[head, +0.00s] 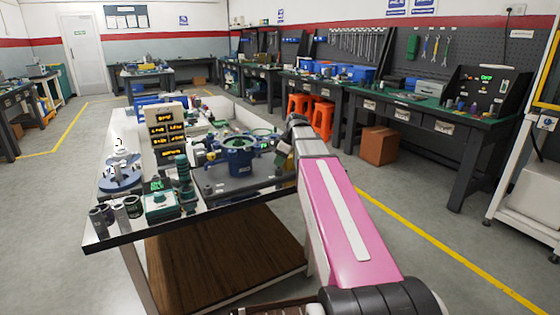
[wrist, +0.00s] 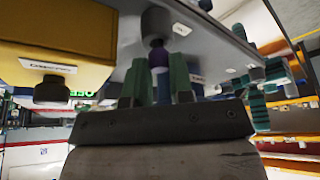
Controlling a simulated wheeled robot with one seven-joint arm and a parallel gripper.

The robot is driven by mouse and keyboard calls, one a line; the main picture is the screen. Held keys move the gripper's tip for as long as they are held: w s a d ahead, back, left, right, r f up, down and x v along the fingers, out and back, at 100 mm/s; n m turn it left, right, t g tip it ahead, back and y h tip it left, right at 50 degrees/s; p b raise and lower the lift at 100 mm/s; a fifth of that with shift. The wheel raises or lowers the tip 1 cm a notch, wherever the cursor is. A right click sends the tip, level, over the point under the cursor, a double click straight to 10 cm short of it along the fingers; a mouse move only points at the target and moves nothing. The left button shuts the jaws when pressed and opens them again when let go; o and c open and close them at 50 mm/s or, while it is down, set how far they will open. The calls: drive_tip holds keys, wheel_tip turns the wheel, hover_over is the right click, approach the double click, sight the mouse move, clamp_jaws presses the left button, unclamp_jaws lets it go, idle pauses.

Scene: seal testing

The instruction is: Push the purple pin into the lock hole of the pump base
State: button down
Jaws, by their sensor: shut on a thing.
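In the wrist view, my gripper (wrist: 158,78) has green fingers shut on the purple pin (wrist: 158,57), whose lower part looks blue. A dark round part (wrist: 157,24) stands just beyond the pin's tip; I cannot tell whether they touch. A grey plate (wrist: 215,45), apparently the pump base, fills the upper middle of that view. In the head view, the blue pump (head: 238,158) stands on a grey base plate (head: 238,187) on the workbench. My gripper (head: 282,158) is at the plate's right side, partly hidden by my arm. The lock hole cannot be made out.
A yellow box (wrist: 65,32) with a black knob (wrist: 50,92) is close at the left in the wrist view. On the workbench, display panels (head: 167,137), a green valve stack (head: 184,183) and a teal box (head: 160,204) stand left of the pump.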

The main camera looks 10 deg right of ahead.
drive_tip(key=shift+f, duration=0.35)
drive_tip(key=c, duration=0.9)
unclamp_jaws()
drive_tip(key=shift+w+r, duration=0.1)
drive_tip(key=shift+r, duration=4.4)
